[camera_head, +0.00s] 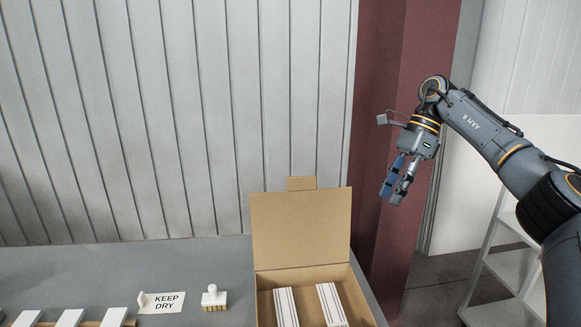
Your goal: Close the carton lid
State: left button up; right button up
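The brown cardboard carton (263,283) stands on the grey table at the bottom centre, its front cut off by the picture edge. Its lid (300,230) is open and stands up at the back, with a small tab (301,184) on its top edge. White slatted pieces (287,307) lie inside in two groups. My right gripper (393,197) hangs in the air, up and to the right of the lid, apart from it. It points down and holds nothing visible. Its fingers look close together, and any gap is unclear. My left gripper is out of view.
A "KEEP DRY" sign (166,303) and a white-handled brush or stamp (214,298) stand left of the carton. Several white blocks (70,318) lie at the bottom left. A dark red pillar (385,110) rises behind my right gripper, and a grey rack (490,250) stands at right.

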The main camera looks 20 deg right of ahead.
aim_at(304, 224)
jog(key=i, duration=1.2)
